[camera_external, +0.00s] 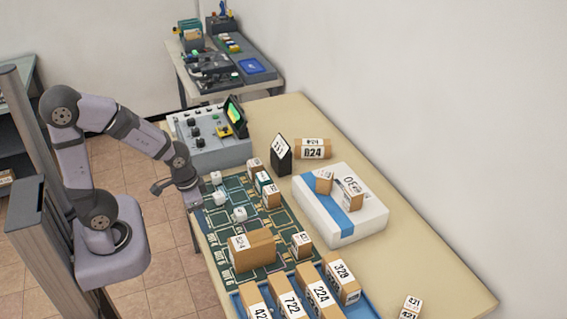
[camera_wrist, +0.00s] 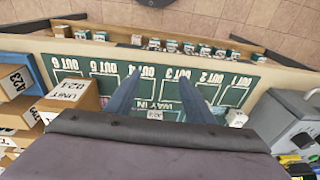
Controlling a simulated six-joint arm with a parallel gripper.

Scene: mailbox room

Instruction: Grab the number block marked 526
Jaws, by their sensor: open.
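I cannot make out a block marked 526 in either view. Small white-topped blocks stand on the green mat (camera_external: 262,222), among them one at the far left (camera_external: 216,177) and one near the middle (camera_external: 239,214). Several brown blocks with small labels stand farther back, such as the block at the mat's rear (camera_external: 254,165). My gripper (camera_external: 195,198) hangs over the mat's left edge. In the wrist view, my gripper (camera_wrist: 160,92) has its two fingers apart, with a small labelled block (camera_wrist: 155,115) showing between them, its number too small to read.
A large brown box (camera_external: 252,252) stands on the mat's front part. Numbered boxes (camera_external: 290,304) fill a blue tray in front. A white parcel with a blue stripe (camera_external: 313,206) lies right of the mat. A grey control console (camera_external: 212,153) stands behind my gripper.

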